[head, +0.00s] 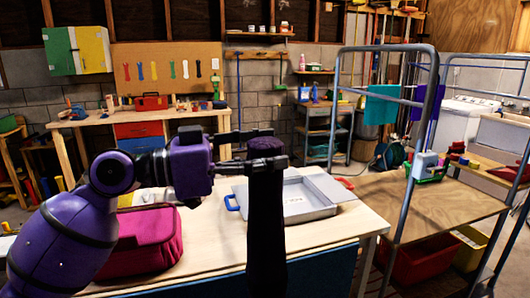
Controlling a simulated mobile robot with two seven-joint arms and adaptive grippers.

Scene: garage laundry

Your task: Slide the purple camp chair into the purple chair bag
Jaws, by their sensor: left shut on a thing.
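My left gripper (266,151) reaches in from the left and is shut on the top of a tall, narrow, upright bundle, which looks like the folded purple camp chair (265,225). Its rounded top is dark purple, and the length below the fingers looks almost black. It stands in front of the pale worktable, and its lower end is cut off by the bottom of the picture. I cannot make out the purple chair bag for certain; the dark lower length could be part of it. My right gripper is not in view.
A grey tube-framed cart (432,210) stands at the right. A workbench (140,121) with tools is at the back left.

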